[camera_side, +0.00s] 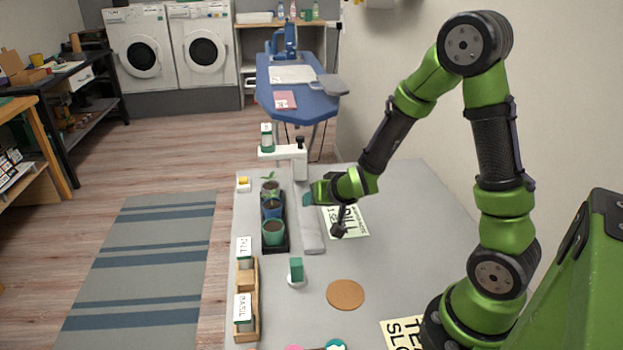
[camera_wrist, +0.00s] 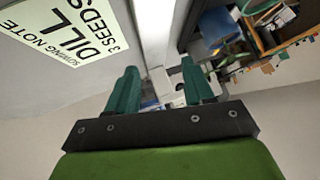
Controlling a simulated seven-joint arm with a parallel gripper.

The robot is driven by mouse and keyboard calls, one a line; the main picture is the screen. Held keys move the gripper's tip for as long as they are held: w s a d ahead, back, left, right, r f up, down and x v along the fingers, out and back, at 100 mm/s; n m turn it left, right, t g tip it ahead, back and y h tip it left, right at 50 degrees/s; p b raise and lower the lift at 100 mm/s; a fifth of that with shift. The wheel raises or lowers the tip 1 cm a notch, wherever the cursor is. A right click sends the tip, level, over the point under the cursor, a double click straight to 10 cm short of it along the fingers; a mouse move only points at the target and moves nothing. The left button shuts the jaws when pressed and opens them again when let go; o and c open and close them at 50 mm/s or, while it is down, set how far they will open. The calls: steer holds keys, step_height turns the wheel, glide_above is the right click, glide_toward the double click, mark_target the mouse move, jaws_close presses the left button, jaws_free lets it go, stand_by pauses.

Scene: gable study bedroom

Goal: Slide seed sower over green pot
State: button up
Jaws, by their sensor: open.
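The seed sower (camera_side: 283,153) is a white arm with a black knob on top and a small green-and-white container at its left end. It stands at the far end of a grey rail (camera_side: 311,236), beyond the pots. The green pot (camera_side: 273,235) is the nearest in a black tray (camera_side: 287,243), in front of a blue pot (camera_side: 272,211) and a farther pot with a seedling (camera_side: 269,188). My gripper (camera_side: 309,197) is open and empty beside the rail, nearer than the sower and apart from it. The wrist view shows both teal fingers (camera_wrist: 160,88) spread with nothing held between them.
A sowing note reading "DILL 3 SEEDS" (camera_wrist: 62,38) lies under my arm. A wooden rack (camera_side: 249,333) with DILL and BASIL packets, a green block on a white base (camera_side: 296,270) and a cork disc (camera_side: 345,294) stand nearer. The right middle of the table is clear.

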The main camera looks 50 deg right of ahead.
mark_target(302, 140)
steer(key=d+h, duration=0.1)
steer(key=d, duration=0.1)
steer(key=w+d+f+t+h, duration=0.1)
steer(key=w+d+t+h, duration=0.1)
steer(key=d, duration=0.1)
steer(key=shift+d+f+h, duration=0.15)
steer(key=shift+d+h, duration=0.2)
steer(key=shift+h, duration=0.05)
step_height(302, 140, up, 7)
steer(key=w+n+t+h, duration=0.2)
steer(key=t, duration=0.2)
steer(key=x, duration=1.7)
steer(key=shift+s+d, duration=0.15)
steer(key=shift+d, duration=0.05)
jaws_close()
